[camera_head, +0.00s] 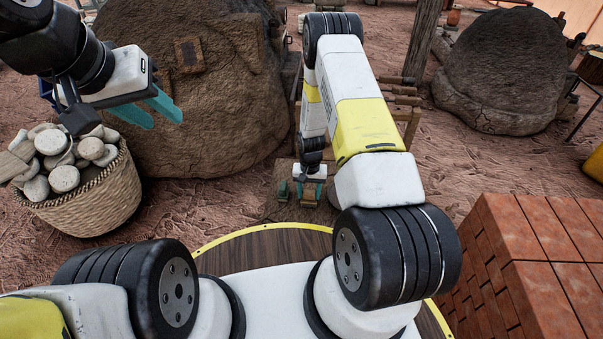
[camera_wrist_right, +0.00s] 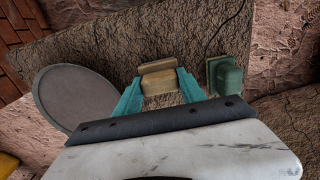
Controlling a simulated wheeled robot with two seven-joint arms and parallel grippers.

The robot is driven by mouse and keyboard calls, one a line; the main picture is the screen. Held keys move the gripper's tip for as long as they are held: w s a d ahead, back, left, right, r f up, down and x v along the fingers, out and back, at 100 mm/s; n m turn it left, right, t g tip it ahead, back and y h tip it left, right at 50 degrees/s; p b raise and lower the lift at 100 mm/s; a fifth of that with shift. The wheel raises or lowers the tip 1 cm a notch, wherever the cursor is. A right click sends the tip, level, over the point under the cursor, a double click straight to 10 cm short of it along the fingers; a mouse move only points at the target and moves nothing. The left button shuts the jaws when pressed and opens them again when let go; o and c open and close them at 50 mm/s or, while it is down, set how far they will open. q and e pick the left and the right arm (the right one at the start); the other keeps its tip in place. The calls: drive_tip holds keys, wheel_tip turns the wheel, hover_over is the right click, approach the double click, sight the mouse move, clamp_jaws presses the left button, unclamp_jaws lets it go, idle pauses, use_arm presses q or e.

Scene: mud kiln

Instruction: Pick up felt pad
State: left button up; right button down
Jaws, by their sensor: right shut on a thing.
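My right gripper (camera_head: 310,190) reaches down to a low brown surface (camera_head: 275,212) in the head view. In the right wrist view its teal fingers (camera_wrist_right: 158,84) are closed on the sides of a small tan block-like thing, which I take to be the felt pad (camera_wrist_right: 159,86). A second tan edge or piece (camera_wrist_right: 157,66) shows just beyond it; I cannot tell whether it is part of the same thing. In the head view the pad is mostly hidden by the gripper. My left gripper (camera_head: 160,110) is raised near the basket, its teal fingers apart and empty.
A green object (camera_wrist_right: 225,76) stands beside the right gripper. A grey round disc (camera_wrist_right: 75,98) lies on the other side. A wicker basket of stones (camera_head: 85,205) stands at left, brick stacks (camera_head: 530,260) at right, and a large mud kiln (camera_head: 200,110) behind.

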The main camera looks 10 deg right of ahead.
sight(309, 192)
drive_tip(key=shift+r, duration=0.75)
wheel_tip(309, 192, up, 2)
drive_tip(key=shift+r, duration=0.2)
drive_tip(key=s+a+r, duration=0.1)
drive_tip(key=s+a, duration=0.8)
drive_tip(key=s, duration=0.4)
drive_tip(key=shift+s, duration=0.15)
drive_tip(key=c, duration=1.4)
unclamp_jaws()
drive_tip(key=c, duration=0.5)
drive_tip(key=shift+d+r, duration=0.1)
